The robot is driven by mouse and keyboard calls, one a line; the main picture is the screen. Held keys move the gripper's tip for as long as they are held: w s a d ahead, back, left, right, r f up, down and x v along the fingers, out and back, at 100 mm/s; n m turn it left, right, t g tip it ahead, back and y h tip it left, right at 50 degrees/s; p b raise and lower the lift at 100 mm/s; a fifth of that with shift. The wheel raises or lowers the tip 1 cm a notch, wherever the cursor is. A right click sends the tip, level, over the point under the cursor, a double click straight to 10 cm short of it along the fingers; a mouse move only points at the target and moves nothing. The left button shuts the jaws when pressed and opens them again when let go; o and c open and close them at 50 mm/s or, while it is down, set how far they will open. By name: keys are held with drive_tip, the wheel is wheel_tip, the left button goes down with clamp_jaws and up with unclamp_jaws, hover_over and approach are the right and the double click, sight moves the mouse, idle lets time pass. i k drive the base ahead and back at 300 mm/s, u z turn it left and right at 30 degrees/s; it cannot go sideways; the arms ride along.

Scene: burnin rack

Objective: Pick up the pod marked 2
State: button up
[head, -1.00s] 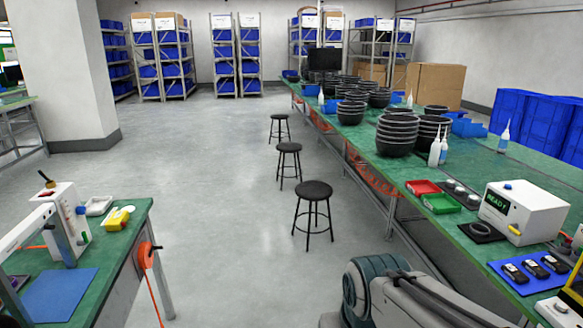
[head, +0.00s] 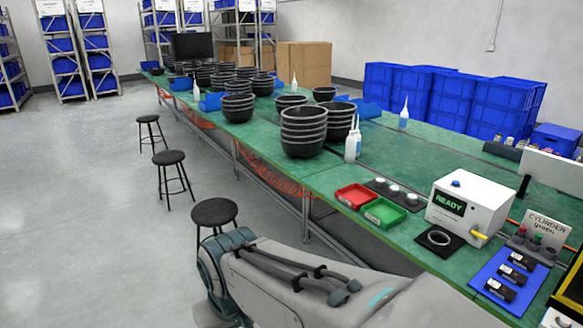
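Three dark pods with small pale labels lie in a row on a blue mat (head: 484,268) near the right end of the green bench. The nearest pod (head: 499,290), the middle pod (head: 511,274) and the far pod (head: 523,261) are too small for me to read their marks, so I cannot tell which is marked 2. My arm crosses the lower middle of the head view, to the left of the mat. My gripper is outside the picture.
A white box with a READY display (head: 449,202) stands left of the mat, with a black ring pad (head: 439,238) before it. A "CYLINDER green" sign (head: 547,228) stands behind the pods. Red (head: 356,196) and green (head: 385,213) trays lie further left. Stools (head: 214,212) stand on the floor.

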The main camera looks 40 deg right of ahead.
sight(380, 182)
drive_tip(key=z, duration=0.2)
drive_tip(key=i, duration=1.55)
drive_tip(key=z, duration=1.3)
drive_tip(key=i, duration=0.9)
drive_tip(key=z, duration=1.25)
drive_tip(key=i, duration=0.45)
drive_tip(key=z, duration=0.3)
